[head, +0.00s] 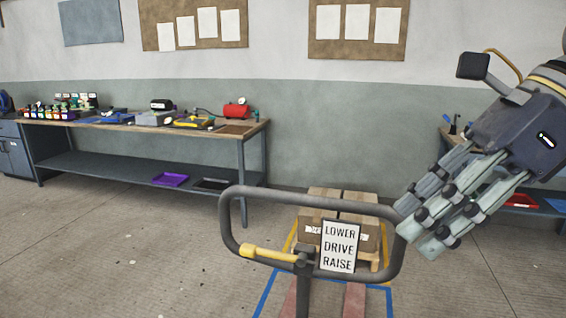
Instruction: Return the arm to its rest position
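My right gripper (424,232) comes in from the upper right of the head view. Its grey jointed fingers point down and left, close together, and their tips overlap the right end of the pallet jack handle (310,190) in the picture. I cannot tell whether they touch it. I see nothing held between the fingers, but the spacing on their inner side is hidden. My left gripper is not in view. The handle is a dark looped bar with a yellow lever (268,254) and a sign (339,246) reading LOWER, DRIVE, RAISE.
A workbench (228,131) with tools and bottles stands along the wall at left. Another bench with a red tray (521,201) is partly hidden behind my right gripper. The left floor is mostly clear.

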